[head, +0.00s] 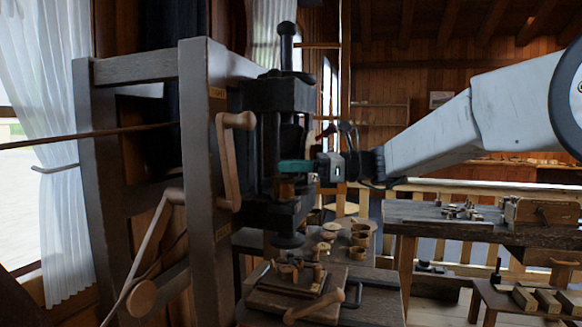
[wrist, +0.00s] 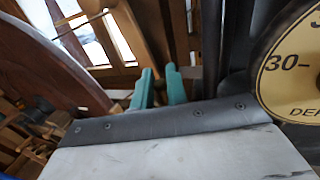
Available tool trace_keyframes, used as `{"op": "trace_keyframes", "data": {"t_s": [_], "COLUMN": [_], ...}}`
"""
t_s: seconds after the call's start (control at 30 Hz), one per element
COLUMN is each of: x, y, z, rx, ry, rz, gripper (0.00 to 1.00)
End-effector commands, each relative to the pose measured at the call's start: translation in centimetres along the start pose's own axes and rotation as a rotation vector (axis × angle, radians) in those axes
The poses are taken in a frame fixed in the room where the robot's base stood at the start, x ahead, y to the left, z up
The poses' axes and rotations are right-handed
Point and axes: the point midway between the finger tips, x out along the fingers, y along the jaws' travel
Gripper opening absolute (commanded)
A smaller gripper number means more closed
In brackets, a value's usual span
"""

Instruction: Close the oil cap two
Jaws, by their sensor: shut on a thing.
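My gripper (head: 292,166) has teal fingers and reaches in from the right to the dark metal head (head: 275,97) of the upright machine. The fingers also show in the wrist view (wrist: 160,88), a little apart, above the grey gripper body. They are shut on a small part at the machine, apparently oil cap two, which the fingers mostly hide. A small brass-coloured part (head: 287,190) shows just below the fingers in the head view. I cannot tell from these views whether the cap is open or closed.
A grey wooden frame (head: 205,150) with a crank handle (head: 228,150) stands left of the gripper. A round dial (wrist: 290,65) is close at the right in the wrist view. Turned cups (head: 358,240) stand on the bench below. A workbench (head: 450,226) stands at right.

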Motion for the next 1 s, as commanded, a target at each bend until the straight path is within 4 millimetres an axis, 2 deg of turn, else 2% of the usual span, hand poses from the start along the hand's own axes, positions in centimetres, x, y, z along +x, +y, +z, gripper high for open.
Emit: {"op": "trace_keyframes", "data": {"t_s": [0.07, 0.1, 0.13, 0.17, 0.5, 0.8, 1.0], "x": [-0.1, -0.1, 0.0, 0.0, -0.5, -5.4, -7.5], "y": [-0.1, -0.1, -0.1, -0.1, -0.1, -0.2, -0.1], "z": [0.1, 0.1, 0.1, 0.1, 0.1, 0.1, 0.0], "rx": [-0.001, -0.001, -0.001, -0.001, -0.001, -0.001, -0.001], "ry": [-0.001, -0.001, -0.001, -0.001, -0.001, -0.001, 0.000], "rz": [-0.004, -0.004, -0.004, -0.004, -0.003, -0.007, -0.004], "gripper": [0.00, 0.23, 0.31, 0.34, 0.34, 0.34, 0.34]}}
